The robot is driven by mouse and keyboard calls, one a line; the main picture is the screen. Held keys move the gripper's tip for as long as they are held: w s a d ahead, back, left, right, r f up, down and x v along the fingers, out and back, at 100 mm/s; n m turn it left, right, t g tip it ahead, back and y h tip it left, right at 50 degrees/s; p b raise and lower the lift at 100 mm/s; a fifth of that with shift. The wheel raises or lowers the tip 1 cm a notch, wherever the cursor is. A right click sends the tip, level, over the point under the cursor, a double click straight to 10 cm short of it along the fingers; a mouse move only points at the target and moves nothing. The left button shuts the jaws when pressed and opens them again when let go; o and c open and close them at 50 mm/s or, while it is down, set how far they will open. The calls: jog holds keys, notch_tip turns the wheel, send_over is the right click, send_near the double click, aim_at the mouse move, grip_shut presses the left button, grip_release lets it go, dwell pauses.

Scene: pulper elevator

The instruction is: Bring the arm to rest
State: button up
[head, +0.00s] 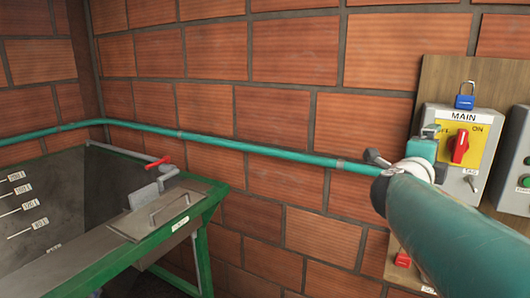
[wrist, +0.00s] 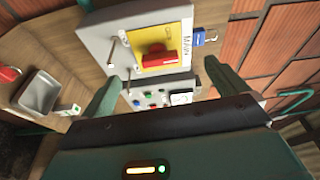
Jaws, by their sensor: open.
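My arm reaches in from the lower right of the head view, and my gripper (head: 424,150) is in front of the left side of the grey MAIN switch box (head: 486,128). In the wrist view my gripper (wrist: 168,76) shows two teal fingers spread wide apart with nothing held between them. The MAIN box also shows in the wrist view (wrist: 112,40), beyond the fingertips, with a red rotary switch (wrist: 160,57) on a yellow plate. I cannot tell how far the fingertips are from the box. The arm hides part of the wall and board.
A blue padlock (head: 465,101) is above the MAIN box. A second control box (head: 517,165) stands at the right edge. A teal pipe (head: 260,148) runs along the brick wall. A green-framed metal tank (head: 125,225) with a red-handled valve (head: 160,162) stands at left.

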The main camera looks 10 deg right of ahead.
jog(key=s+a+f+n+t+y, duration=0.15)
jog(key=a+f+n+y, duration=0.25)
jog(key=a+n+y, duration=0.45)
jog(key=a+f+n+t+y, duration=0.2)
jog(key=a+f+n+y, duration=0.25)
jog(key=a+n, duration=0.65)
jog(key=s+a+f+n+g, duration=0.2)
jog(key=s+f+n+g, duration=0.2)
jog(key=s+f, duration=0.4)
jog(key=s+a+f+n+g+y, duration=0.1)
jog(key=s+f+n+g, duration=0.3)
jog(key=s+f, duration=0.4)
jog(key=shift+s+a+g, duration=0.6)
jog(key=shift+s+g, duration=0.1)
jog(key=shift+g, duration=0.05)
